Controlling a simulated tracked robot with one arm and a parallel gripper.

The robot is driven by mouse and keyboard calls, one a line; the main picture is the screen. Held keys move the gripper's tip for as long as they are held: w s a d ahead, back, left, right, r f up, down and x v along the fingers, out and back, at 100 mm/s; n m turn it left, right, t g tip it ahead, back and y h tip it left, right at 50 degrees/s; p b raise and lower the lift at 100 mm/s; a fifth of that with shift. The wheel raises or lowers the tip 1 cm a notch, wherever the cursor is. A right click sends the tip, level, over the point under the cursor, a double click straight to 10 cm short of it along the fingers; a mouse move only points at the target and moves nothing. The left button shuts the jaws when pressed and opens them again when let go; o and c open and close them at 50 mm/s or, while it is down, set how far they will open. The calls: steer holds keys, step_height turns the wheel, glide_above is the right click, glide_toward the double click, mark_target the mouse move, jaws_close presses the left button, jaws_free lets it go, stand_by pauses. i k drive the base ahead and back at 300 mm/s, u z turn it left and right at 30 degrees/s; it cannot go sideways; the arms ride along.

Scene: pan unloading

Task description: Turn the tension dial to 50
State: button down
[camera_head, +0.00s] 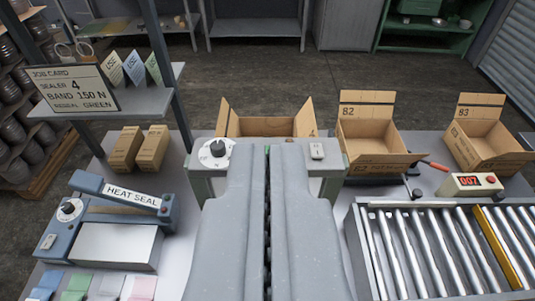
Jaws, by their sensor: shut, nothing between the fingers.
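The likely tension dial (217,152) is a round white dial with a black knob, on top of a grey machine (199,187) at centre. Part of its lettering shows, ending in "N"; its other marks and setting are too small to read. My gripper (267,150) is shut and empty, its two long grey fingers side by side. In the picture its tips lie just right of the dial, apart from it, and the fingers hide much of the machine. A small white switch (317,151) sits on the machine's right end. The job card (75,90) reads "SEALER 4, BAND 150 N, RESEAL GREEN".
A blue heat sealer (117,220) with its own dial (69,210) stands left. A roller conveyor (440,245) and a box with a red display (468,184) are right. Two small brown boxes (138,149) stand left.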

mark_target(217, 148)
steer(key=k, duration=0.55)
steer(key=u, duration=0.6)
steer(key=i, duration=1.25)
steer(key=z, duration=0.6)
